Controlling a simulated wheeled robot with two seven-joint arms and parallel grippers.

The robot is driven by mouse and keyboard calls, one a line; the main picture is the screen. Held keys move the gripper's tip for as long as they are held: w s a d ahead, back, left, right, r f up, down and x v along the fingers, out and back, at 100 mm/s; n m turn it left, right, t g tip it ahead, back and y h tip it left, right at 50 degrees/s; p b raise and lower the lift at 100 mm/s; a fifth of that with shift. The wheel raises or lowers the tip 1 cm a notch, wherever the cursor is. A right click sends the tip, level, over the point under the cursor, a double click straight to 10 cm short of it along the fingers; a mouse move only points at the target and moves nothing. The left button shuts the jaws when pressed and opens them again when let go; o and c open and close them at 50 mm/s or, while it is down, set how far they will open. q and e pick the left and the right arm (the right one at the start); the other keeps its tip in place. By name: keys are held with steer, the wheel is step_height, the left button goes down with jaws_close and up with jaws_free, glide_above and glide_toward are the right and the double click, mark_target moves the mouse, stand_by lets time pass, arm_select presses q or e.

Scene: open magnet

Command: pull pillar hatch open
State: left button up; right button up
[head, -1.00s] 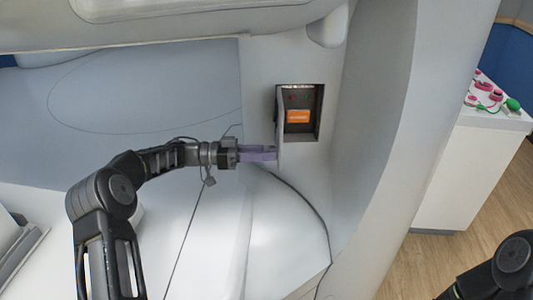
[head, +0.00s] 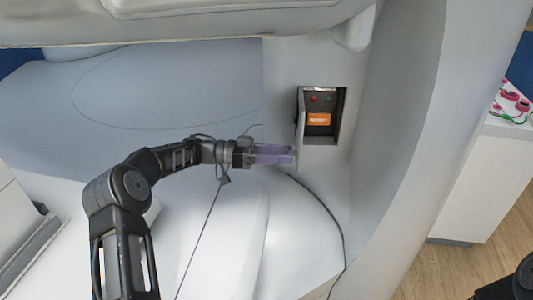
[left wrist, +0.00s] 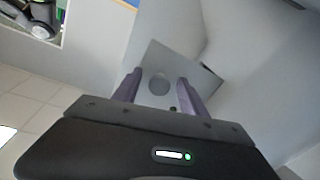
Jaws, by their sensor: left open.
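The pillar hatch door (head: 301,124) is a thin pale panel standing swung out at the left side of a dark recess (head: 327,133) in the white pillar. An orange label (head: 318,119) and small red and green lights show inside the recess. My left gripper (head: 292,155), with purple fingers, is open beside the lower part of the door. In the left wrist view a grey panel with a round spot (left wrist: 159,85) shows beyond and between the two spread fingers (left wrist: 160,90). I cannot tell whether the fingers touch the door.
The curved white pillar (head: 395,150) rises right of the recess. A large white housing (head: 200,22) overhangs above. A smooth white body (head: 290,235) lies below the gripper. A white cabinet with pink and green items (head: 512,103) stands at the far right, over wooden floor.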

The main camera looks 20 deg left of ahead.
arm_select(q)
steer(key=v, duration=0.6)
steer(key=shift+a, duration=0.35)
steer(key=shift+r, duration=0.1)
